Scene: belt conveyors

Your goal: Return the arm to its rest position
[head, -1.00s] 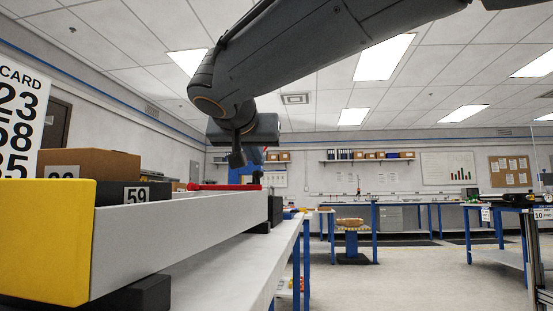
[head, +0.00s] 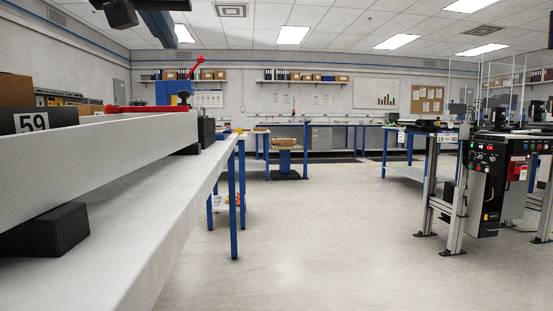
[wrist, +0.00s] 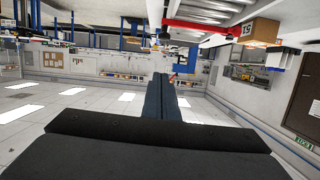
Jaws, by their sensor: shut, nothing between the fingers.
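My gripper (wrist: 160,80) shows in the wrist view as two dark fingers closed together, with nothing between them. The wrist view is upside down, with the ceiling low in the picture, and the fingers point out over the room. In the head view only dark parts of my arm show at the top left edge, above the conveyor (head: 100,144). I cannot make out the fingertips there. The gripper is apart from everything around it.
The conveyor with a grey side rail runs along the left. A dark box marked 59 (head: 31,122) and a red lever (head: 195,67) are on or behind it. A black machine with buttons (head: 495,185) stands at the right. The floor (head: 330,230) between is clear.

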